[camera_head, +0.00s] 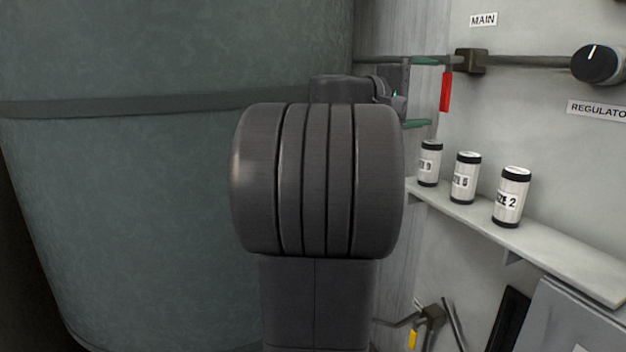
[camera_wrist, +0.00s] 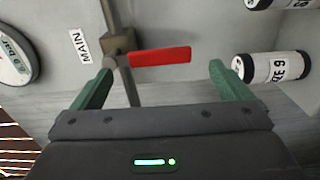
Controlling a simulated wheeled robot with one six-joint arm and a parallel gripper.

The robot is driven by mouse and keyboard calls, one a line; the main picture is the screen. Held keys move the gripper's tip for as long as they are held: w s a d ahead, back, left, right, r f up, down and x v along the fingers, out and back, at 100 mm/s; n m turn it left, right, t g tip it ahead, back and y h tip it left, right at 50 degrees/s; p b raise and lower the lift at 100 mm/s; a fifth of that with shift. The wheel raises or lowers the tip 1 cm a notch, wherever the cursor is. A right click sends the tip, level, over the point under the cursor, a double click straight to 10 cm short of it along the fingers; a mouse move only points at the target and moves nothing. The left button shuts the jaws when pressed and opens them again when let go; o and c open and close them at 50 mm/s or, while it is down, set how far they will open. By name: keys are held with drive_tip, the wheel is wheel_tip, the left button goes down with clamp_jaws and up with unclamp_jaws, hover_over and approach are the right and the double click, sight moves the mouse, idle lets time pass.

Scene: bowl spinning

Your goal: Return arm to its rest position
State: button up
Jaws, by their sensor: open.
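My gripper (camera_head: 423,92) is open, its two green fingers pointing at the wall in the head view. In the wrist view my gripper (camera_wrist: 158,78) has one finger on each side, with nothing held between them. A red valve handle (camera_head: 445,92) hangs down from a brown valve body (camera_head: 470,61) on the pipe under the MAIN label (camera_head: 483,20). In the wrist view the red handle (camera_wrist: 160,56) lies just past the fingertips, with its valve body (camera_wrist: 118,42). I see no contact, though the exact gap is hard to tell. My dark arm hides part of the middle.
Several labelled canisters (camera_head: 465,178) stand on a shelf (camera_head: 545,240) at the right, close to my gripper. A black knob (camera_head: 597,64) sits above the REGULATOR label (camera_head: 598,110). A large green tank (camera_head: 150,190) fills the left. A lower valve (camera_head: 432,316) has a yellow handle.

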sight(445, 90)
drive_tip(key=v, duration=0.7)
drive_tip(key=x, duration=1.3)
drive_tip(key=shift+d+r+p, duration=0.25)
drive_tip(key=shift+d+p, duration=0.05)
drive_tip(key=shift+d, duration=0.05)
drive_tip(key=s+d+r+n+p, duration=0.2)
drive_tip(key=s+r+n+p, duration=0.4)
drive_tip(key=n+p, duration=1)
drive_tip(key=p, duration=1.4)
drive_tip(key=shift+n, duration=0.3)
drive_tip(key=shift+d, duration=0.1)
drive_tip(key=shift+n+p, duration=0.3)
drive_tip(key=shift+p, duration=0.1)
